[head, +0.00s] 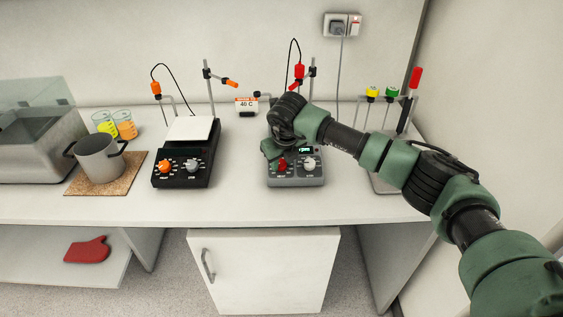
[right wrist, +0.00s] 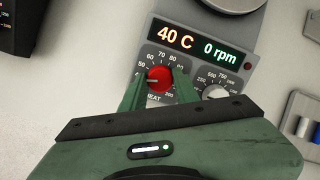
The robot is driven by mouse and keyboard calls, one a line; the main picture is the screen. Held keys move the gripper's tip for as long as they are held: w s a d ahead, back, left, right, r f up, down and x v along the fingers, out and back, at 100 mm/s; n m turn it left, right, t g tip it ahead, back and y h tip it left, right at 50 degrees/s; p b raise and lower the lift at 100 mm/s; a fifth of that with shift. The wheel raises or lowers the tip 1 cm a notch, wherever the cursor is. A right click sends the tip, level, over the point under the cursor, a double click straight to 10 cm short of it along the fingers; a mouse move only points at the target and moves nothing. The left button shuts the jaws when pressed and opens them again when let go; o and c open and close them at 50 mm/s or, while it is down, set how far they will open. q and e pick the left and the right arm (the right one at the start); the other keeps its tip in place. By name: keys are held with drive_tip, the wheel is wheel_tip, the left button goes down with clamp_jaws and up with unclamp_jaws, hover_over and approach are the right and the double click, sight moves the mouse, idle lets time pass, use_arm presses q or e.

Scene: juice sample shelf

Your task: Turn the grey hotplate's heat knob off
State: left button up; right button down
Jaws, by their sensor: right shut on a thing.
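The grey hotplate (head: 297,181) stands on the bench right of centre; my right arm hides part of its top. Its red heat knob (right wrist: 158,76) is on the left of the front panel, beside a white knob (right wrist: 215,92). The red knob's pale pointer line points left on the dial. The display (right wrist: 197,46) reads 40 C and 0 rpm. My right gripper (right wrist: 159,88) is shut on the red knob, one green finger on each side. In the head view the right gripper (head: 272,150) comes down over the panel. My left gripper is not in view.
A steel pot (head: 99,157) sits on a cork mat, with two beakers behind. A rack with coloured tools (head: 392,96) stands to the right. The bench front between the hotplates is clear.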

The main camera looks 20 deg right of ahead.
drive_tip(key=n+b, duration=0.2)
drive_tip(key=shift+f+n, duration=0.1)
drive_tip(key=shift+n, duration=0.2)
drive_tip(key=shift+n+b, duration=1.15)
drive_tip(key=shift+n, duration=0.25)
drive_tip(key=c, duration=1.1)
unclamp_jaws()
drive_tip(key=shift+o, duration=0.2)
drive_tip(key=shift+r, duration=0.2)
drive_tip(key=b+v, duration=0.2)
drive_tip(key=v, duration=0.5)
drive_tip(key=shift+d+r, duration=0.2)
drive_tip(key=shift+r, duration=0.2)
